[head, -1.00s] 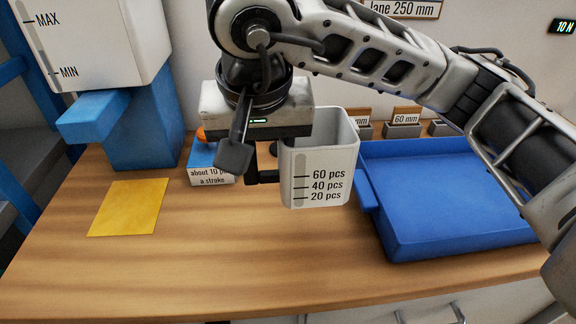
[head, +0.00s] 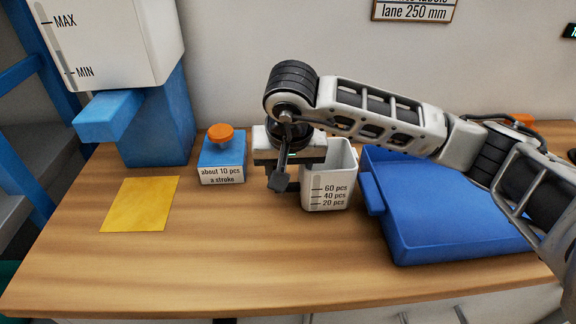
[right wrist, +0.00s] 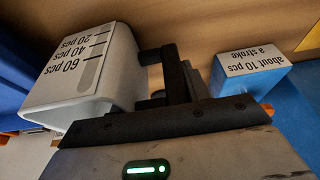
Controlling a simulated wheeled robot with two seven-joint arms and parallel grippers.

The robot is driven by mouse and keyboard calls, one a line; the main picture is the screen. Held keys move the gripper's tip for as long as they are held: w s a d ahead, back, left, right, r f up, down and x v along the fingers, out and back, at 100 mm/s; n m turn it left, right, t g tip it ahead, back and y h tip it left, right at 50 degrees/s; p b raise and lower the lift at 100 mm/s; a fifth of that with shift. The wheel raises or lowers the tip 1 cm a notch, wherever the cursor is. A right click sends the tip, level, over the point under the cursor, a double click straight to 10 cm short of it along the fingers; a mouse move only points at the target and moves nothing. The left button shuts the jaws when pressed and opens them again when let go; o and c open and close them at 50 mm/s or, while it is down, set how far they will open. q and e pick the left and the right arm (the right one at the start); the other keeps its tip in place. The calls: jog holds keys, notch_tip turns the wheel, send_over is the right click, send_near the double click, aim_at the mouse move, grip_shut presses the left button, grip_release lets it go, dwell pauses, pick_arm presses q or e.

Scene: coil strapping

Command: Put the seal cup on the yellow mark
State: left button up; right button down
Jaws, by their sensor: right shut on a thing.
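The seal cup (head: 328,192) is a white cup with marks for 20, 40 and 60 pcs. It is upright just left of the blue tray, and it also shows in the right wrist view (right wrist: 85,75). My right gripper (head: 292,184) is shut at the cup's left side, its dark fingers (right wrist: 172,75) beside the wall; the exact grip is partly hidden. I cannot tell whether the cup's base touches the counter. The yellow mark (head: 140,204) is a bare flat square on the counter at the left, well apart from the cup. My left gripper is not in view.
A blue block with an orange knob (head: 220,134), labelled about 10 pcs a stroke, stands between mark and cup, farther back. A white hopper on a blue stand (head: 160,125) is behind the mark. The blue tray (head: 450,215) is at right. The front wooden counter (head: 230,260) is clear.

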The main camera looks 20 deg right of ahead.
jog(key=shift+f+b, duration=0.2)
jog(key=shift+b, duration=0.1)
jog(key=c, duration=0.7)
grip_release()
jog(key=shift+r, duration=0.1)
